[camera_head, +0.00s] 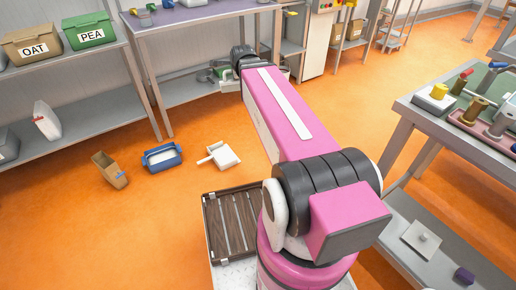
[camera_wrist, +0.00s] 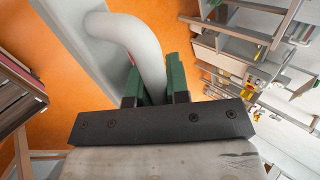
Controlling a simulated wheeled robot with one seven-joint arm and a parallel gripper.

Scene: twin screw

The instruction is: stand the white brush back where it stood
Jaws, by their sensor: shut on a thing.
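My gripper (camera_wrist: 155,82) shows in the wrist view with two green fingers closed on a thick, smooth, white curved piece (camera_wrist: 143,40). I take this piece to be part of the white brush. It bends up and left from the fingers towards a pale flat surface (camera_wrist: 72,35); I cannot tell whether they are joined. No bristles show. In the head view my arm reaches to the back, and the gripper end is small and partly hidden beside the lower shelf of the back table (camera_head: 185,25). The brush cannot be made out clearly there.
A brown scoop-like box (camera_head: 110,170), a blue tub (camera_head: 161,158) and a white dustpan-like thing (camera_head: 222,156) stand on the orange floor. A shelf at left holds the OAT bin (camera_head: 35,45) and PEA bin (camera_head: 88,32). A workbench (camera_head: 420,112) stands at right. The front-left floor is clear.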

